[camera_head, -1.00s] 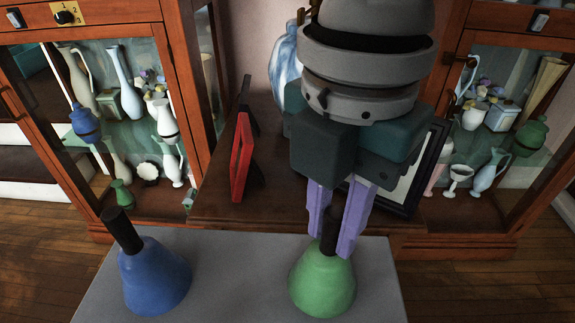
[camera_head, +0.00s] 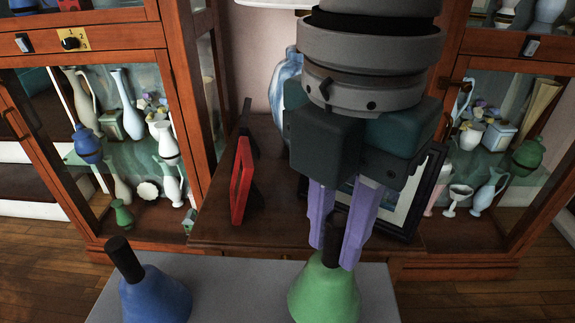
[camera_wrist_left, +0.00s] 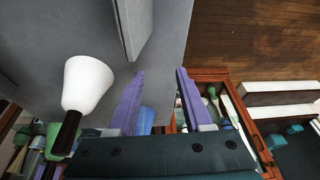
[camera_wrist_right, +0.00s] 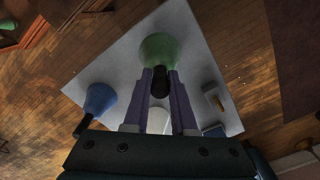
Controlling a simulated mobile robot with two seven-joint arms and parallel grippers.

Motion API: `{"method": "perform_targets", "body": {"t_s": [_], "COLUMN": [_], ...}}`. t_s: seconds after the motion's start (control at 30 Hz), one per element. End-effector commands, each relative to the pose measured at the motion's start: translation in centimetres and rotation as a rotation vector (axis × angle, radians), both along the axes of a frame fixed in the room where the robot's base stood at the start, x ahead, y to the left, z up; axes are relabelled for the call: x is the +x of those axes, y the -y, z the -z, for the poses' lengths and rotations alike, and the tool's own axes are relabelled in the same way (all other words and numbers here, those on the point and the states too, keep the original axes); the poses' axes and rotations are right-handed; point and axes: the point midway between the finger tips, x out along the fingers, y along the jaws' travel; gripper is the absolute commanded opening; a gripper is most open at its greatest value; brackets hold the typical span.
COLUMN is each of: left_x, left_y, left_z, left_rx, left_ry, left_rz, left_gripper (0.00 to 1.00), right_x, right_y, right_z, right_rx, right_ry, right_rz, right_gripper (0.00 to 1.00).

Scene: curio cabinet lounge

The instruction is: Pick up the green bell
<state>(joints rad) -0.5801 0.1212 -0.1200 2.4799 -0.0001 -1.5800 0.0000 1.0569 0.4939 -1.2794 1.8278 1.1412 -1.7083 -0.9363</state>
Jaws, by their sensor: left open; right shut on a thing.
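The green bell (camera_head: 324,297) is at the bottom centre of the head view, upright, over the grey table top (camera_head: 240,285). My right gripper (camera_head: 337,250) is above it, shut on its dark handle, which is partly hidden by the fingers. The bell appears slightly higher against the table's back edge; its base is cut off by the frame. The right wrist view shows the green bell (camera_wrist_right: 158,47) beyond the fingers, with the dark handle (camera_wrist_right: 160,84) between them. My left gripper (camera_wrist_left: 157,85) is open and empty; it is outside the head view.
A blue bell (camera_head: 156,298) stands left of the green one. A white bell (camera_wrist_left: 88,82) shows in the left wrist view. Behind the table are a red frame (camera_head: 241,180), a dark picture frame (camera_head: 428,190) and glass cabinets with vases.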

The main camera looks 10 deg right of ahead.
Motion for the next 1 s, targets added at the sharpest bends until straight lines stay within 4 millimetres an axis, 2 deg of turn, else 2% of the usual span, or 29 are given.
{"method": "perform_targets", "body": {"t_s": [0.03,0.17,0.4,0.5,0.73,0.87,1.0], "left_x": [0.0,0.0,0.0,0.0,0.0,0.0,0.0], "left_y": [0.0,0.0,0.0,0.0,0.0,0.0,0.0], "left_z": [-0.7,-1.7,-3.7,-4.3,-5.3,-7.6,-11.6], "left_rx": [0.000,0.000,0.000,0.000,0.000,-0.001,-0.001], "left_ry": [0.000,0.000,0.000,0.000,0.000,0.000,0.000], "left_rz": [0.000,0.000,0.000,0.000,-0.001,-0.001,-0.001], "left_gripper": [0.50,0.50,0.50,0.50,0.50,0.50,0.50], "right_x": [0.1,0.1,0.1,0.1,0.1,0.3,0.7], "right_y": [-0.1,-0.1,-0.1,-0.1,0.1,0.8,2.1], "right_z": [-1.5,-4.7,-11.8,-14.0,-17.3,-20.0,-24.2], "right_rx": [0.003,0.003,0.003,0.003,0.000,-0.005,-0.011], "right_ry": [0.004,0.006,0.006,0.004,0.002,0.004,0.007], "right_rz": [-0.001,-0.001,-0.001,-0.001,0.026,0.182,0.521], "right_gripper": [0.00,0.00,0.00,0.00,0.00,0.00,0.00]}}
